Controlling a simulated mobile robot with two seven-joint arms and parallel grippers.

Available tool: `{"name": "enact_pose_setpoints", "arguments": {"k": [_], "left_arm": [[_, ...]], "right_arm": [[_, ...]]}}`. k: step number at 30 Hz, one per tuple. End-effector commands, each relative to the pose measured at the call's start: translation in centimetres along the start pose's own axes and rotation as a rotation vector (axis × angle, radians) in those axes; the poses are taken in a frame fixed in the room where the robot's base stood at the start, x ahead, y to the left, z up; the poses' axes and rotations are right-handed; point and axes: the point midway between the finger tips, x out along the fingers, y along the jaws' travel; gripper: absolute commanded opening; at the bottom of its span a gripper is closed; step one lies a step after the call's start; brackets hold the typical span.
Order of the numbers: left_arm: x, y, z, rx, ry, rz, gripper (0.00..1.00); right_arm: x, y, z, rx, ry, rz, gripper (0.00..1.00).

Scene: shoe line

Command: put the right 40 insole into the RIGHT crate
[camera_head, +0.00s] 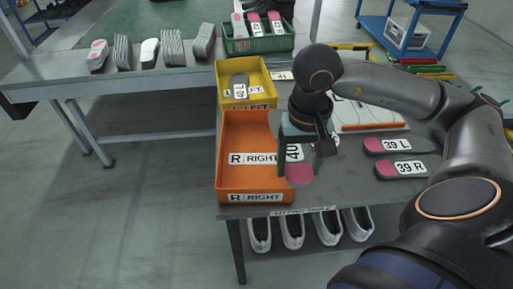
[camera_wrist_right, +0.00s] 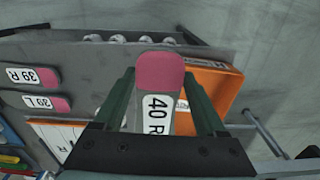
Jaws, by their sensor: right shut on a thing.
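My right gripper (camera_head: 302,150) is shut on the right 40 insole (camera_head: 299,174), which has a pink heel and a white label. In the right wrist view the insole (camera_wrist_right: 160,75) lies between the two fingers (camera_wrist_right: 163,105), and its label reads "40 R". The orange RIGHT crate (camera_head: 255,197) stands at the table's front left corner. In the head view the gripper and insole are over or beside the crate's right side; their height above it is hard to tell. The crate (camera_wrist_right: 222,82) also shows behind the insole in the right wrist view. My left gripper is not in view.
The yellow LEFT crate (camera_head: 258,103) behind holds a 40 L insole (camera_head: 239,88). The 39 L (camera_head: 399,145) and 39 R (camera_head: 402,168) insoles lie on the table at right. A green crate (camera_head: 262,44) stands farther back. White shoes (camera_head: 293,232) sit below the table.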

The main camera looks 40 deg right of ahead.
Motion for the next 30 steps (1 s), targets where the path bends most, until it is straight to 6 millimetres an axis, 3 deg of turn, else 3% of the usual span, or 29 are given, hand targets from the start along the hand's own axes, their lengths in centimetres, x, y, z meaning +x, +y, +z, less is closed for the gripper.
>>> {"name": "enact_pose_setpoints", "arguments": {"k": [5,11,17,21,30], "left_arm": [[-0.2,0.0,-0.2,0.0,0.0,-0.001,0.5],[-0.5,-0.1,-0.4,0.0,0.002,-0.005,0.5],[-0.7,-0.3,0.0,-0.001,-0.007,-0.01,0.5],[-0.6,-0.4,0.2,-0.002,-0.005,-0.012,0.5],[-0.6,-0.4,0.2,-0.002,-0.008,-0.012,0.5]], "right_arm": [[0.4,-0.9,-0.5,-0.001,-0.003,-0.004,0.2],[1.9,-4.1,-2.3,-0.003,-0.005,-0.005,0.2],[3.9,-7.8,-4.7,-0.002,-0.005,-0.003,0.2],[6.8,-9.7,-5.9,0.0,-0.005,0.001,0.2],[9.6,-11.6,-7.3,0.0,-0.001,0.0,0.2]]}}
